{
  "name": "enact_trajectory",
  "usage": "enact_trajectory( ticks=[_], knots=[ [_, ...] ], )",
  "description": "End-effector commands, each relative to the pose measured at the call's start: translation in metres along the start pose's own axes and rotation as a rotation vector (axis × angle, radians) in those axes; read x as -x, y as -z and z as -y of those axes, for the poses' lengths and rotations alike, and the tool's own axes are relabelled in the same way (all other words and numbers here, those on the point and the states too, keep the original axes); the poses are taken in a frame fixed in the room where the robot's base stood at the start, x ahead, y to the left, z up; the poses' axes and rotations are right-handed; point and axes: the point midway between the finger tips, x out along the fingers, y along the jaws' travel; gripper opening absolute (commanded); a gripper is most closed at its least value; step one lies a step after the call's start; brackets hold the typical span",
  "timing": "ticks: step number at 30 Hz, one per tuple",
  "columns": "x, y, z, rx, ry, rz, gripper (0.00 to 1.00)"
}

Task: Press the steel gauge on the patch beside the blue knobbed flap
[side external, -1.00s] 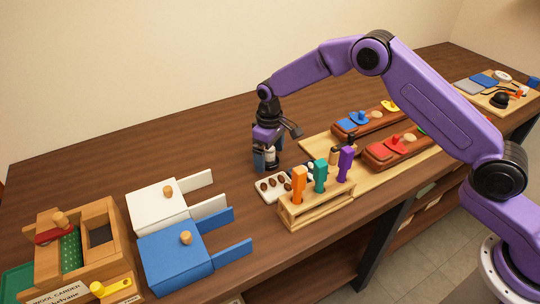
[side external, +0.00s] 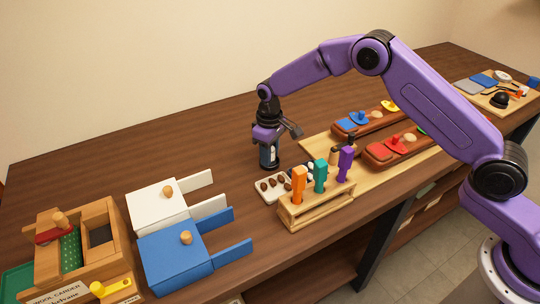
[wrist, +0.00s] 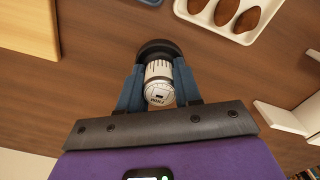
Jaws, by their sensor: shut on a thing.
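The steel gauge (wrist: 158,92) is a pale cylinder with dark markings. It sits between the blue fingers of my gripper (wrist: 160,66) in the wrist view. My gripper (side external: 269,158) is shut on it low over the bare table, left of the wooden board; whether its foot touches the table I cannot tell. The blue knobbed flap (side external: 352,122) lies on the rear dark wooden block (side external: 372,124), at the right. A pale round patch (side external: 376,112) is beside the flap, on its right.
A white tray of brown pieces (side external: 268,190) and a wooden rack (side external: 318,208) with orange, teal and purple handled pieces stand close to my gripper. A second block with a red knobbed flap (side external: 394,146) lies in front. White and blue boxes (side external: 175,255) stand left.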

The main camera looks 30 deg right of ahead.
Motion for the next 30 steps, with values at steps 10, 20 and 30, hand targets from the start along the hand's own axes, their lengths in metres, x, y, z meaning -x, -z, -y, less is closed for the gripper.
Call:
enact_trajectory(
  ticks=[10, 20, 30],
  knots=[
    [0.016, 0.001, 0.000, 0.000, 0.000, -0.002, 0.12],
    [0.033, 0.001, 0.000, 0.000, 0.000, -0.002, 0.12],
    [0.049, 0.001, 0.000, 0.000, 0.000, -0.002, 0.12]
  ],
)
